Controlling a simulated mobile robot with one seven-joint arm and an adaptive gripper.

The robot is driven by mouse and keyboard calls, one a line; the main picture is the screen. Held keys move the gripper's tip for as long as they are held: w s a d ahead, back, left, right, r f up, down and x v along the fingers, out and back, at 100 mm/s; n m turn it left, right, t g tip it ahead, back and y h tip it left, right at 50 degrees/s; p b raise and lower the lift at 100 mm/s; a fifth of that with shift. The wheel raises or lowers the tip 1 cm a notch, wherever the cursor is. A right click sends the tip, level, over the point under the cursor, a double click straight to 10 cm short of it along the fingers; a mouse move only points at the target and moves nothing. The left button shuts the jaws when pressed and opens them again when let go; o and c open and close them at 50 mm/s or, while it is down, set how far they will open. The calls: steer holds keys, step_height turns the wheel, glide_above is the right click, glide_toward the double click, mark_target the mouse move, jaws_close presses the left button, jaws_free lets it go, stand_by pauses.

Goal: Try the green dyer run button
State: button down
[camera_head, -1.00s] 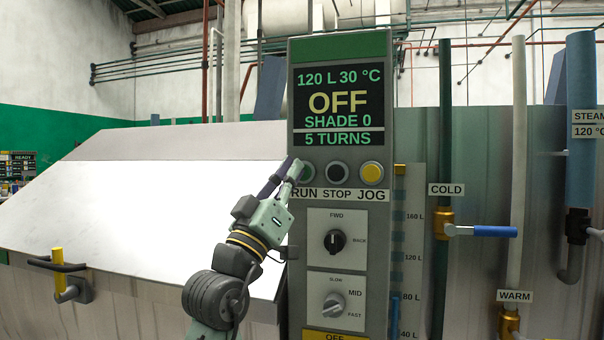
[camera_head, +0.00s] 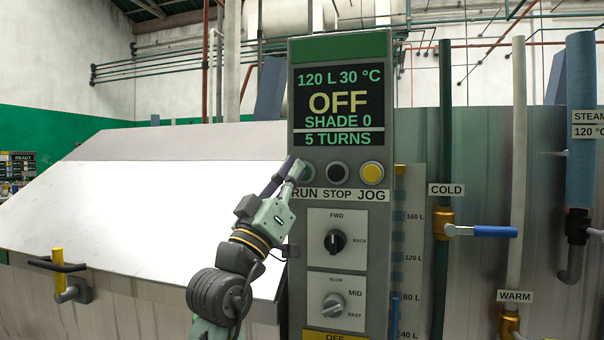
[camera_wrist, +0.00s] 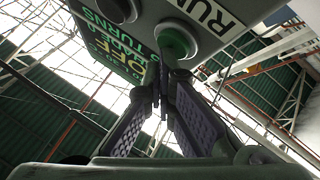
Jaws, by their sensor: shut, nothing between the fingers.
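The dyer's control panel (camera_head: 340,55) has a green-topped face. Its screen (camera_head: 338,103) reads 120 L 30 °C, OFF, SHADE 0, 5 TURNS. The green RUN button (camera_head: 306,171) is at the left of the button row and mostly hidden behind my fingertips. In the wrist view the green button (camera_wrist: 175,42) shows just beyond the fingertips. My gripper (camera_head: 295,168) is shut and empty, its tips at or very near the button; I cannot tell whether they touch it. The black STOP button (camera_head: 337,172) and the yellow JOG button (camera_head: 372,172) are to its right.
Below the buttons are a FWD/BACK knob (camera_head: 335,241) and a speed knob (camera_head: 333,305). A pale sloping cover (camera_head: 130,200) lies left of the panel. The COLD valve handle (camera_head: 490,231) and pipes stand to the right.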

steer(key=shift+s+a, duration=0.2)
steer(key=shift+s, duration=0.6)
steer(key=shift+s+a+b, duration=0.1)
steer(key=shift+s+a, duration=0.15)
steer(key=shift+s, duration=0.55)
steer(key=shift+s+a+b, duration=0.1)
steer(key=shift+s+a, duration=0.2)
steer(key=shift+s, duration=0.5)
steer(key=shift+s+a+b, duration=0.1)
steer(key=shift+s+a, duration=0.15)
steer(key=shift+s, duration=0.55)
